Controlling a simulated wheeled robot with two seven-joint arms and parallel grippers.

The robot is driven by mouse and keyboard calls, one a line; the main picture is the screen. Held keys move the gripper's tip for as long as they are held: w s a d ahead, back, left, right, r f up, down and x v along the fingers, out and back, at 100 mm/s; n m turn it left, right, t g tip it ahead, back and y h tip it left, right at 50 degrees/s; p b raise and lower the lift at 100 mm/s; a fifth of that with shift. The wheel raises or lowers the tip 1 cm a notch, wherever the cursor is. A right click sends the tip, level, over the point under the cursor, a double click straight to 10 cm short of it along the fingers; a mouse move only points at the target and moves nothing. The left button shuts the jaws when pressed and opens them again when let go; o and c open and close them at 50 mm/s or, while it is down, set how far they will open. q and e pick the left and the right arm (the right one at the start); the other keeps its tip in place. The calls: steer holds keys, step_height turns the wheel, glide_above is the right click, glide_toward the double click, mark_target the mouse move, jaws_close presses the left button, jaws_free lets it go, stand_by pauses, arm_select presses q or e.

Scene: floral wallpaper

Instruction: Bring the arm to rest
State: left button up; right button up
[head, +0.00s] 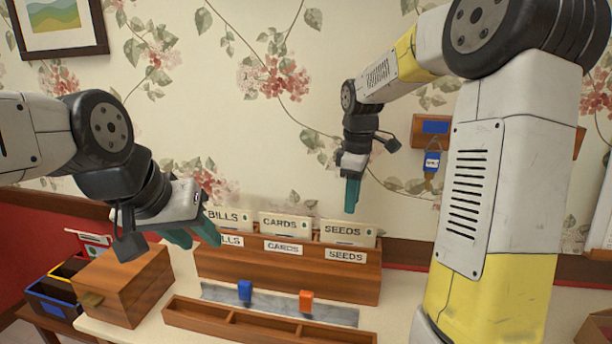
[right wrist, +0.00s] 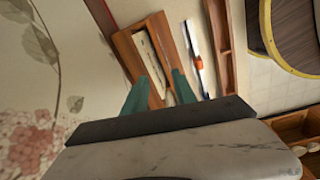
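My left gripper (head: 200,240) hangs in front of the left end of the wooden file box in the head view, with its two teal fingers apart and nothing between them. My right gripper (head: 352,210) points down, above the file box and in front of the wallpaper. In the right wrist view its two teal fingers (right wrist: 160,78) stand apart with nothing held. The file box (head: 290,272) has three sections labelled BILLS, CARDS and SEEDS, each with a card standing in it. My left fingers partly hide the BILLS labels.
A grey strip (head: 275,305) with a blue piece (head: 245,290) and an orange piece (head: 306,300) lies before the file box. A low wooden tray (head: 270,331) is in front. A wooden box (head: 125,283) stands left.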

steer(key=s+a+r+m+t+y, duration=0.1)
steer(key=s+r+m+t, duration=0.1)
steer(key=s+m, duration=0.4)
steer(key=s+a+r+m+t+y, duration=0.1)
steer(key=s+r+m+t, duration=0.2)
steer(key=s, duration=1.3)
steer(key=m, duration=0.3)
steer(key=shift+r, duration=0.3)
steer(key=shift+w+a, duration=0.1)
steer(key=shift+a, duration=0.05)
